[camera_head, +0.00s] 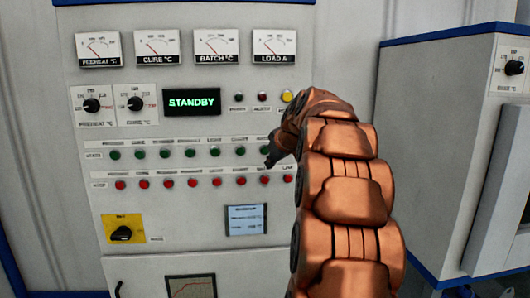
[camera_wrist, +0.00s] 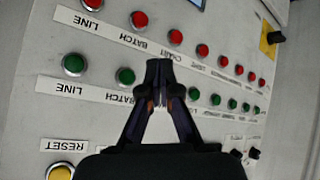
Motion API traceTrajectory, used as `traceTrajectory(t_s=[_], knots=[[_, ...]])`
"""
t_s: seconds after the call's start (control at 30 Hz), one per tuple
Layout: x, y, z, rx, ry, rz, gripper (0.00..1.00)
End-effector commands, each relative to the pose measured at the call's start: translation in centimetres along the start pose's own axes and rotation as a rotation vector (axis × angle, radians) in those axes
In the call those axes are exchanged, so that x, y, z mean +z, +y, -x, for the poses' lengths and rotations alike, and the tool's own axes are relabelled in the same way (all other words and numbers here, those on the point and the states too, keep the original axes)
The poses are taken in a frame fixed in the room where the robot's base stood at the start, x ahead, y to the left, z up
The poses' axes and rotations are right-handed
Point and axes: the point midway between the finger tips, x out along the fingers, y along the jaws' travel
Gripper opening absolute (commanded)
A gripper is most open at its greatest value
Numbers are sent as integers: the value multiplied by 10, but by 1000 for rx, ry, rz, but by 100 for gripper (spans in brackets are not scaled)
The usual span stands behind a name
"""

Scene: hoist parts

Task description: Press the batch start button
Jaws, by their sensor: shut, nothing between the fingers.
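The green batch start button (camera_wrist: 125,76), with the upside-down BATCH label under it, shows in the wrist view just left of my gripper (camera_wrist: 158,65). My gripper's dark fingertips are shut and empty, over the green row. They hide part of that row to the right of the batch button. I cannot tell whether they touch the panel. In the head view my gripper (camera_head: 270,161) is at the right end of the green row, largely hidden by my copper-coloured wrist. The batch button is not clear there.
A green LINE button (camera_wrist: 75,63) is left of the batch button, and a red BATCH button (camera_wrist: 138,19) is above it in the wrist view. A yellow RESET button (camera_wrist: 60,171) is lower left. The display (camera_head: 192,102) reads STANDBY. A second cabinet (camera_head: 440,150) stands at right.

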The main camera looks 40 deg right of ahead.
Motion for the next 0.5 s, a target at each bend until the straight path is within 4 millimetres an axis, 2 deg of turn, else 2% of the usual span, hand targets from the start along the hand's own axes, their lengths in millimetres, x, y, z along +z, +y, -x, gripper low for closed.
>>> traceTrajectory(t_s=[0.27,0.5], knots=[[-12,11,-10,2,0,1,0],[-26,25,-29,1,-1,-2,0]])
